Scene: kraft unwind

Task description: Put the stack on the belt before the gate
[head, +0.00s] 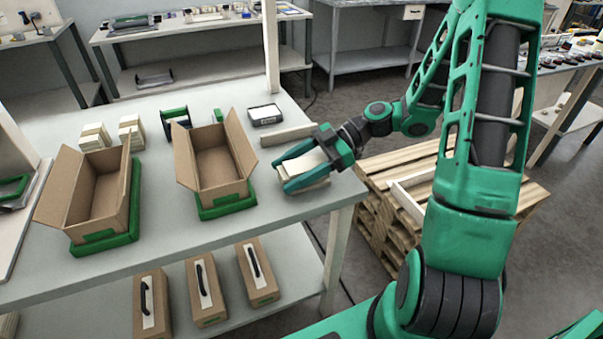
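My gripper (291,177) is over the right end of the grey table. Its green fingers lie along both sides of a cream-white stack (307,166) and appear closed on it. The fingers hide part of the stack's sides, and I cannot tell whether its underside touches the table. Two smaller banded stacks (94,137) (131,131) stand at the back left of the table. I cannot pick out a belt or a gate with certainty in the head view.
Two open cardboard boxes (92,199) (218,168) sit in green trays left of my gripper. A low pale bar (287,135) and a grey device (265,115) are behind it. Closed cartons (206,289) stand on the lower shelf. Wooden pallets (383,221) are right of the table.

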